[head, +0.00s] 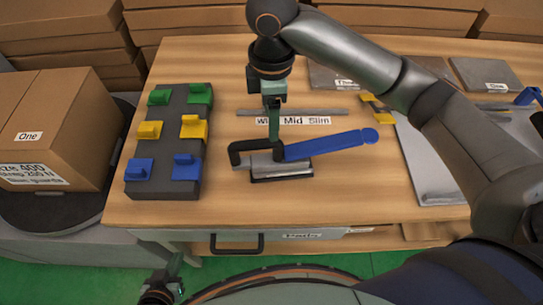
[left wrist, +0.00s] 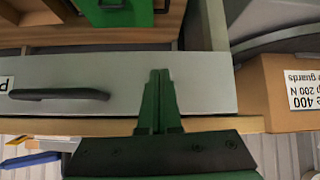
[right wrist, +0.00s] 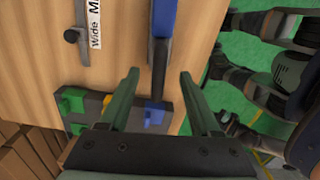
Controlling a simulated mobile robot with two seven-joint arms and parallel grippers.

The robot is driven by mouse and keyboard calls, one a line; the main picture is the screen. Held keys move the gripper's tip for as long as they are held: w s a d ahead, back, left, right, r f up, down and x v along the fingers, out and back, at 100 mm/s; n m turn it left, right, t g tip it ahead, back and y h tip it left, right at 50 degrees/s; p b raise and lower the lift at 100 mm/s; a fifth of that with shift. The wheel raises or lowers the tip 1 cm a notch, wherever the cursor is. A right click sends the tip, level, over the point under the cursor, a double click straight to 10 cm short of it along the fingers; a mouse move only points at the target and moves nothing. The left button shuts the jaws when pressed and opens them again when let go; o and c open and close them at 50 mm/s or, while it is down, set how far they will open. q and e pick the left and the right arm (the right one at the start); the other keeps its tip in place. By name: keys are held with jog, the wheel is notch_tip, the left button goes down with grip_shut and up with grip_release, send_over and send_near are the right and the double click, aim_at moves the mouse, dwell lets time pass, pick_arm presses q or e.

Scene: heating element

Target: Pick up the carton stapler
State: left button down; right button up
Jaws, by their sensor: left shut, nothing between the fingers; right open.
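The carton stapler (head: 325,146), with a long blue handle and a grey and black body, lies on the wooden table near its front edge. My right gripper (head: 273,143) is over the black end of the stapler, pointing down. In the right wrist view, the open fingers (right wrist: 160,75) stand on either side of the stapler's dark part (right wrist: 160,62), with gaps on both sides. I cannot tell the exact height above it. My left gripper (head: 176,265) is low in front of the table, at the lower left. Its fingers (left wrist: 160,75) are shut and empty, facing the drawer front.
A dark block (head: 165,165) with green, yellow and blue clips stands left of the stapler. A drawer handle (head: 237,244) sticks out below the table edge. A carton (head: 55,120) stands at left.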

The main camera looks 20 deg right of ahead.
aim_at(273, 144)
notch_tip(273, 144, down, 9)
jog(key=shift+d+f+b, duration=0.1)
jog(key=shift+d+b, duration=0.05)
jog(key=shift+b, duration=0.35)
jog(key=shift+c, duration=0.2)
grip_shut()
dwell(1.0)
jog(key=shift+r, duration=0.2)
